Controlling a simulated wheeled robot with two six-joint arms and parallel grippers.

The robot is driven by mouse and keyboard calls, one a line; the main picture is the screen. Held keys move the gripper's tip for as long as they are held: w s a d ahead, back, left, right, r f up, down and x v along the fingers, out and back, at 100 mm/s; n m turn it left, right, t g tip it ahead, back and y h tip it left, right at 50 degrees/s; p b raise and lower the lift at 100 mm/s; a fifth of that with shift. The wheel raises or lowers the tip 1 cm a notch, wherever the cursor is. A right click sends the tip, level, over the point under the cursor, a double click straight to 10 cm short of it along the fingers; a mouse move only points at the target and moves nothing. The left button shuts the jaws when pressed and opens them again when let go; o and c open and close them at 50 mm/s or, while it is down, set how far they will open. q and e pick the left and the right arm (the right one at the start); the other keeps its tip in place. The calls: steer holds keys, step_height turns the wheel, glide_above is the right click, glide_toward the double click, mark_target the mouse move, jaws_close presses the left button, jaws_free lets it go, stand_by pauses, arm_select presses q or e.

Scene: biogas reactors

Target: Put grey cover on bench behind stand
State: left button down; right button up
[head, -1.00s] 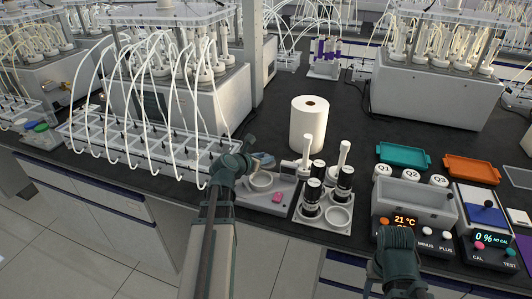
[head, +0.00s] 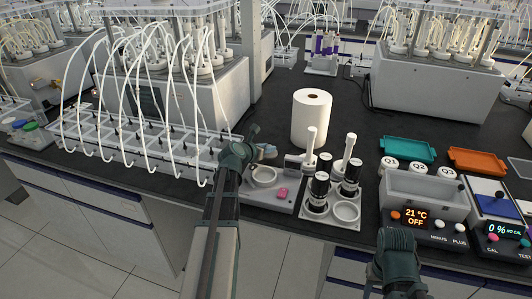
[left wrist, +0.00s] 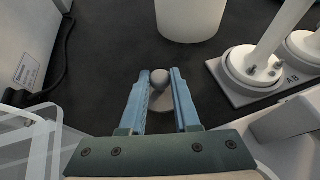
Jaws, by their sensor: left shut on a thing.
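The grey cover (left wrist: 158,103) shows in the left wrist view as a pale disc with a round grey knob. My left gripper (left wrist: 160,76) is shut on the knob between its blue fingers, over dark bench surface. In the head view my left gripper (head: 266,152) is just behind the grey stand (head: 256,194), which has a round ring and a pink button. The cover is too small and hidden to make out there. I cannot tell whether it touches the bench (head: 367,133). My right forearm shows at lower right, but its gripper fingers do not.
A white paper roll (head: 311,120) stands close behind the gripper. A plate (head: 344,222) with black-topped cylinders and white posts is right of the stand. A tube rack (head: 140,150) and a reactor box (head: 215,100) are at left. Bare bench lies between box and roll.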

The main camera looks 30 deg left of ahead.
arm_select(q)
steer(key=shift+d+r, duration=0.1)
steer(key=shift+f+b, duration=0.55)
steer(key=shift+f, duration=0.1)
steer(key=c, duration=0.6)
jaws_free()
steer(key=shift+c, duration=0.2)
steer(key=shift+r+p, duration=0.6)
steer(key=shift+p, duration=0.05)
steer(key=p+v, duration=0.4)
steer(key=v, duration=0.6)
steer(key=shift+s+r+p, duration=0.25)
steer(key=shift+s+p, duration=0.05)
steer(key=shift+p, duration=0.1)
steer(key=shift+s+r, duration=0.2)
steer(key=shift+s, duration=0.4)
